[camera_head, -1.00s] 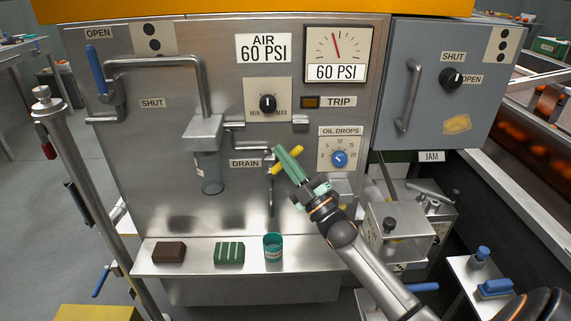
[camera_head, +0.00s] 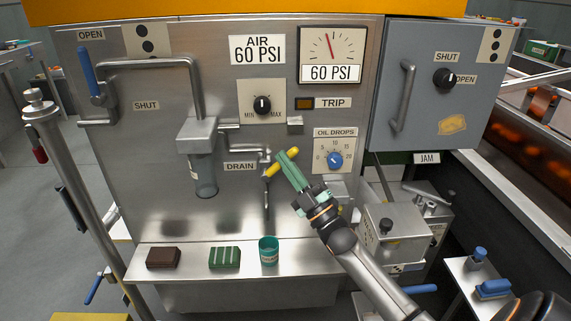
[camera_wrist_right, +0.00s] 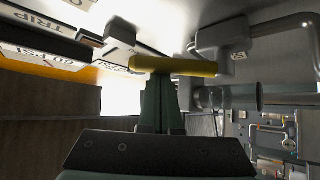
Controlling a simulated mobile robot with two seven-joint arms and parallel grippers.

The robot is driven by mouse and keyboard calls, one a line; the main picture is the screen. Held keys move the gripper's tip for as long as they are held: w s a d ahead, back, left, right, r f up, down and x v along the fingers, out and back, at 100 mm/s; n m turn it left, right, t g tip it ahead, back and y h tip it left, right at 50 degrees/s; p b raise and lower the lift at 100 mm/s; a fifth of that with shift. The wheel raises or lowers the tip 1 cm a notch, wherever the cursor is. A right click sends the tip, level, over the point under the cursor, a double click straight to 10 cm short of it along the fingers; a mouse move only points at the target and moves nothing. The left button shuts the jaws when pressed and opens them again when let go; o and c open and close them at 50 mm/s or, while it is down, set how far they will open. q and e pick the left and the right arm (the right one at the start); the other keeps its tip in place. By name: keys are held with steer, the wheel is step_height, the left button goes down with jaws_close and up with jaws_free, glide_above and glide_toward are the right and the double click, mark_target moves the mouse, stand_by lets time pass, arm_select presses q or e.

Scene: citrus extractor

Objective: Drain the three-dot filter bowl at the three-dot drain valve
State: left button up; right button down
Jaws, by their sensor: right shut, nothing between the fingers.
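The filter bowl (camera_head: 204,177) is a clear cylinder under a grey metal head on the steel panel, below a plate with black dots (camera_head: 149,42). Right of it, by the DRAIN label (camera_head: 241,166), is the drain valve with a yellow handle (camera_head: 272,172), tilted up to the right. My right gripper (camera_head: 288,156) is shut and empty, its green fingertips at the yellow handle. In the right wrist view the yellow handle (camera_wrist_right: 190,67) lies crosswise at the fingertips (camera_wrist_right: 160,80); whether they touch is unclear. My left gripper is not in view.
A green cup (camera_head: 268,252) stands on the steel shelf (camera_head: 190,262) below the valve, beside a green striped block (camera_head: 225,257) and a brown block (camera_head: 163,257). A blue lever (camera_head: 87,70) is at upper left. A grey cabinet (camera_head: 430,110) juts out at right.

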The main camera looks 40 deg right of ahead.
arm_select(q)
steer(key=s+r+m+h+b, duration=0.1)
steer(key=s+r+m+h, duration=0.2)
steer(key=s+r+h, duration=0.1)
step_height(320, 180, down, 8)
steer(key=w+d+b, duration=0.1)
steer(key=b, duration=0.6)
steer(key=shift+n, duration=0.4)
arm_select(e)
steer(key=shift+s+d+f+m+g+h, duration=0.3)
steer(key=shift+f+m+h, duration=0.55)
steer(key=shift+m+h, duration=2.35)
steer(key=shift+s+d+f+m+g+h, duration=0.1)
steer(key=shift+d+f+m+h, duration=0.5)
steer(key=shift+m+h, duration=2.6)
steer(key=shift+s+d+f+m+g+h, duration=0.15)
steer(key=shift+f+m+h, duration=0.95)
steer(key=shift+m+h, duration=2.05)
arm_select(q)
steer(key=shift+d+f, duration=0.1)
arm_select(e)
steer(key=shift+m, duration=0.45)
steer(key=shift+r, duration=0.1)
